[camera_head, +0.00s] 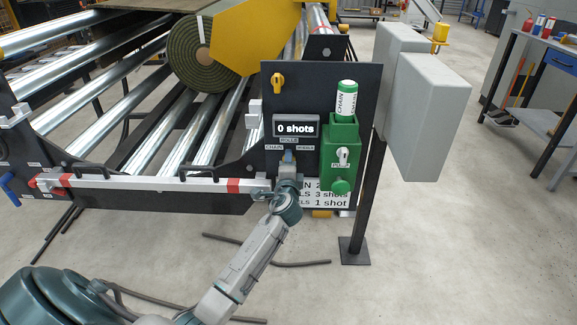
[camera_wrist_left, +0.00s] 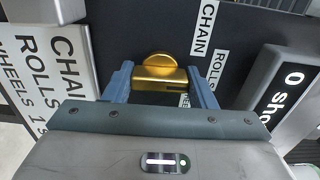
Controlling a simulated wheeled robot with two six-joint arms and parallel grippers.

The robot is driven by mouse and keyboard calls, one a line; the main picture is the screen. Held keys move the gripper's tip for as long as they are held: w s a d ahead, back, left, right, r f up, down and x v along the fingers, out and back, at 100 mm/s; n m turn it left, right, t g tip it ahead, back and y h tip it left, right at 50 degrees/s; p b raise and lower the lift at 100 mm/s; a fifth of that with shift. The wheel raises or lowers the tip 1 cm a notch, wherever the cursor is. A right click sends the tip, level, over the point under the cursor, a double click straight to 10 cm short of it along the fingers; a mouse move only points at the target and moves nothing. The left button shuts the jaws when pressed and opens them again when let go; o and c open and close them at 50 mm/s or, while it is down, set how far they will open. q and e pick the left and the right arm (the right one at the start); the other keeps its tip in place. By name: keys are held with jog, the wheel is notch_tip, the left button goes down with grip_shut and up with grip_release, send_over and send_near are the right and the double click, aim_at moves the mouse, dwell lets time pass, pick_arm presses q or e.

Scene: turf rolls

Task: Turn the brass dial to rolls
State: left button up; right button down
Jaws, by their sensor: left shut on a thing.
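The brass dial (camera_wrist_left: 160,72) sits on the dark panel (camera_head: 318,75) in the left wrist view. My left gripper (camera_wrist_left: 161,80) is shut on it, with one blue-grey finger at each side. In the head view my left gripper (camera_head: 288,160) covers most of the dial. Around the dial are the labels ROLLS (camera_head: 288,140) above, CHAIN (camera_head: 274,148) at left and WHEELS (camera_head: 307,148) at right. I cannot tell which label the dial points to. My right gripper is not in view.
A display (camera_head: 296,127) above the dial reads 0 shots. To its right is a green unit (camera_head: 341,135) holding a CHAIN canister (camera_head: 346,98). Steel rollers (camera_head: 150,133) and a turf roll (camera_head: 200,62) lie left.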

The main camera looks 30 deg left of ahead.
pick_arm(q)
jog(key=shift+f, duration=0.1)
jog(key=o, duration=1)
jog(key=v, duration=1.1)
jog(key=shift+a, duration=0.1)
